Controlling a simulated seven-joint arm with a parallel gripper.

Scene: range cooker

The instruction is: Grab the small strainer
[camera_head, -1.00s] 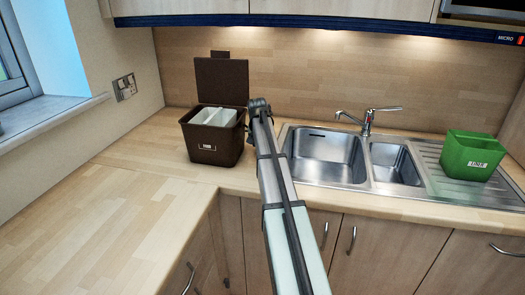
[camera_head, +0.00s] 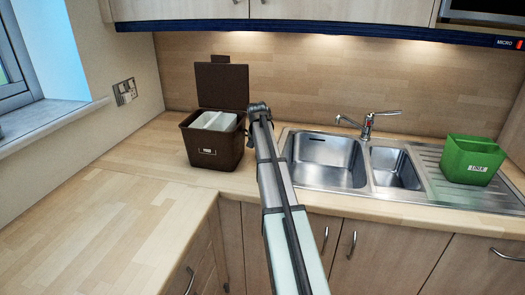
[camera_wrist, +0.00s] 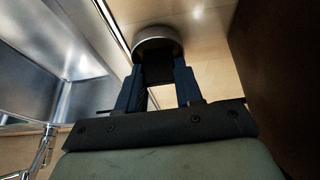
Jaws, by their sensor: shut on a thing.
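In the wrist view my gripper (camera_wrist: 160,75) is shut on a small round object with a pale metallic rim (camera_wrist: 157,42) and a dark side, which looks like the small strainer. It sits at the fingertips, and part of it is hidden by the fingers. In the head view my arm reaches over the counter between the brown bin and the sink. The fingers and the held object are hidden there behind the end of my arm.
The open brown bin (camera_head: 212,155), with pale containers (camera_head: 214,121) inside, stands just left of my arm. The double sink (camera_head: 325,160), the tap (camera_head: 367,124) and a green bin (camera_head: 470,160) are to the right. The left counter (camera_head: 110,215) is clear.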

